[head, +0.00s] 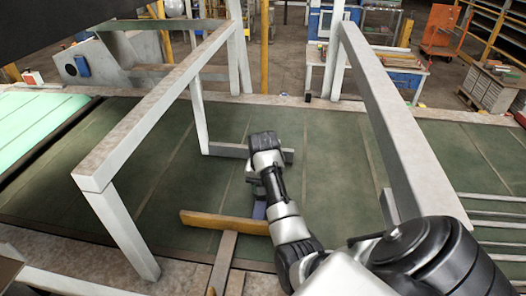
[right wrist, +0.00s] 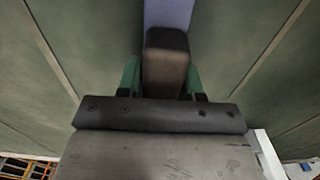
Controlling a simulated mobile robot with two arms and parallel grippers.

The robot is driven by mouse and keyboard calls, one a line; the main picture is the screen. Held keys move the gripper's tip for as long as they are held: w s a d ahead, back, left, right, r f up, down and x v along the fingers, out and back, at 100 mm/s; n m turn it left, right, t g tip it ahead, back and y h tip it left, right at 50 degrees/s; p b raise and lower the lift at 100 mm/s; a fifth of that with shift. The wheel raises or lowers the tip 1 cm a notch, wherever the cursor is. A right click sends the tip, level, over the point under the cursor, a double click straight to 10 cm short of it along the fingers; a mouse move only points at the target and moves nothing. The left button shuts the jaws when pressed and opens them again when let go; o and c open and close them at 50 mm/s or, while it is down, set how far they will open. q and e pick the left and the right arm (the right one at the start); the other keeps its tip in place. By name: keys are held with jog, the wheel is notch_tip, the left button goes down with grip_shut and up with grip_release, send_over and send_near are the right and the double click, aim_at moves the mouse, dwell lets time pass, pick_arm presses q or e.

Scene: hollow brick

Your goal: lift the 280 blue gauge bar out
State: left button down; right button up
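The blue gauge bar (head: 259,210) shows as a short blue-violet piece beside my right gripper in the head view, largely hidden by my arm. In the right wrist view the blue bar (right wrist: 168,12) runs up from the top of a dark block (right wrist: 166,62). My right gripper (right wrist: 162,78) has green fingers on either side of this dark block. I cannot tell whether the block belongs to the bar or whether the fingers press on it. In the head view my right gripper (head: 264,180) is low over the green floor. My left gripper is not in view.
An orange-brown bar (head: 222,222) lies left of my right arm, by a grey bar (head: 224,262). Another grey bar (head: 226,150) lies behind. Raised grey beams stand left (head: 160,100) and right (head: 385,110) of the arm. Green floor between them is mostly open.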

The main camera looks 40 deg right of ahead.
jog(key=shift+c, duration=1.4)
jog(key=shift+w+r, duration=0.15)
jog(key=shift+r, duration=4.35)
jog(key=shift+f, duration=0.1)
